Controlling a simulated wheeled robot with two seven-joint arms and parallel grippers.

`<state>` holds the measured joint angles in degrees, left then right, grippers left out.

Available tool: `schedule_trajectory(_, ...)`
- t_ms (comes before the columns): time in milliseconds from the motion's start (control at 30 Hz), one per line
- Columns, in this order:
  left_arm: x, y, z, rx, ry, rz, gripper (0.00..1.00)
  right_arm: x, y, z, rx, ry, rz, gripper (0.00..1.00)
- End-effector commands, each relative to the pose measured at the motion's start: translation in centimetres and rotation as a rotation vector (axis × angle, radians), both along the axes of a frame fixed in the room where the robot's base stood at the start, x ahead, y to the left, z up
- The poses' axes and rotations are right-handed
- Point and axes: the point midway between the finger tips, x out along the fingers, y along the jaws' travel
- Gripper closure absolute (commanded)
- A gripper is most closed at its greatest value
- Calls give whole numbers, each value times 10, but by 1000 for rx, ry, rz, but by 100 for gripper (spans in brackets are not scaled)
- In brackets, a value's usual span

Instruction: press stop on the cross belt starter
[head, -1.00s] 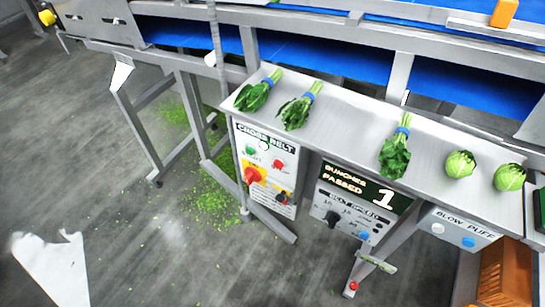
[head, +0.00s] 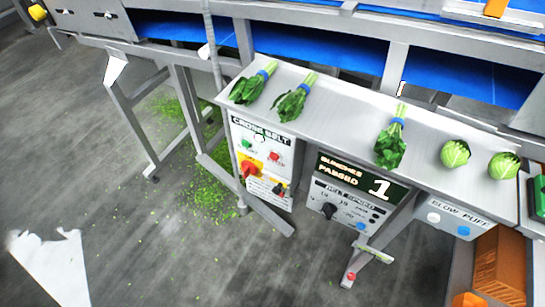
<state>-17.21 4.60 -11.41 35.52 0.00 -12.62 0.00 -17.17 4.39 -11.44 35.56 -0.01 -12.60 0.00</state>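The cross belt starter (head: 262,140) is a pale box labelled "CROSS BELT", hung below the front of the steel shelf at centre-left. It has a green button (head: 247,144) at left, a red button (head: 274,156) at right, and a red rotary switch on a yellow plate (head: 249,168). A small dark switch (head: 279,188) sits at its lower right. Button lettering is too small to read surely. Neither of my grippers can be made out. A pale, ragged-edged shape at the lower left is unclear.
The steel shelf (head: 340,108) holds several green bunches and two round heads (head: 455,153). To the right hang a counter display reading 1 (head: 378,187), a belt speed panel (head: 322,200) and a "BLOW PUFF" box (head: 450,219). Blue belts run behind. Grey floor (head: 140,240) in front is largely clear.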

Motion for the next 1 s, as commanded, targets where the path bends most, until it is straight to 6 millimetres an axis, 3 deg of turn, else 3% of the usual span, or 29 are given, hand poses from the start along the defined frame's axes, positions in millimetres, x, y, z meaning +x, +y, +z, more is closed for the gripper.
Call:
schedule_trajectory(33, 0, 0, 0, 0, 0, 0, 64, 0, 0, 0, 0, 0, 0, 55)
schedule_trajectory(367, 1, 0, 0, 0, -1, -1, 64, 0, -3, 0, -4, 1, 2, 99)
schedule_trajectory(1000, 1, -1, 0, -1, -2, -1, 64, -1, -4, 0, -5, 1, 3, 100)
